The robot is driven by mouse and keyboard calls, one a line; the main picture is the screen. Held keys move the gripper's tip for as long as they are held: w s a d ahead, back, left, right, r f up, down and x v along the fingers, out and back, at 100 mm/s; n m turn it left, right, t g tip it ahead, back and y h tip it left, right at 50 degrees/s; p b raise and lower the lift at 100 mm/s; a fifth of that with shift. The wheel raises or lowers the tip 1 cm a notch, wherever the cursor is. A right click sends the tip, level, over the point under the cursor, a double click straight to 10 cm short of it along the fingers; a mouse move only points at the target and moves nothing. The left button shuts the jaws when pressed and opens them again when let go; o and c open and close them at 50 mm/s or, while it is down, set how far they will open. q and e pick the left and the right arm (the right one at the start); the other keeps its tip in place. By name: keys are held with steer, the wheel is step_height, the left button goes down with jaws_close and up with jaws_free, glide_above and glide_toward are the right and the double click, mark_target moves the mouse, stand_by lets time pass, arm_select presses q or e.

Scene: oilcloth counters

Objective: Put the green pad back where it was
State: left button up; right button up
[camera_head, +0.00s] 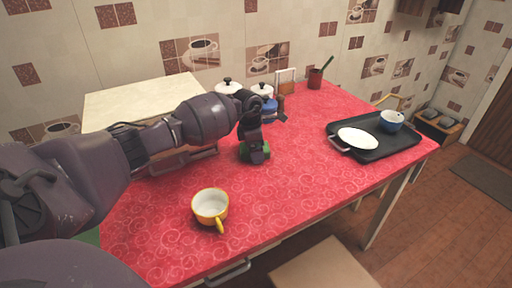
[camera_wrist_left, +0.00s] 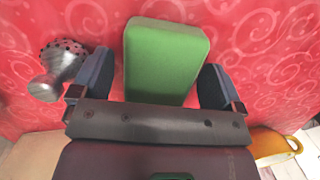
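The green pad (camera_wrist_left: 165,55) is a thick block with rounded corners on the red cloth in the left wrist view. Only a green bit of it (camera_head: 267,149) shows beside my left gripper (camera_head: 254,153) in the head view. In the left wrist view the fingers of my left gripper (camera_wrist_left: 156,86) stand on either side of the pad. Red cloth shows between the pad and the left finger, so the gripper looks open around it. The pad's near end is hidden by the gripper body. My right gripper is not in view.
A yellow cup (camera_head: 210,206) stands at the front. A metal item with a holed top (camera_wrist_left: 58,68) lies left of the gripper. White-lidded jars (camera_head: 228,87) stand behind it. A black tray (camera_head: 373,140) with a white dish and blue bowl is right. The middle right cloth is clear.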

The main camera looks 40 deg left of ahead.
arm_select(q)
step_height(320, 180, up, 12)
steer(key=s+a+p, duration=0.1)
steer(key=p, duration=0.1)
steer(key=shift+s, duration=0.15)
stand_by(0.4)
steer(key=shift+a, duration=0.1)
stand_by(0.4)
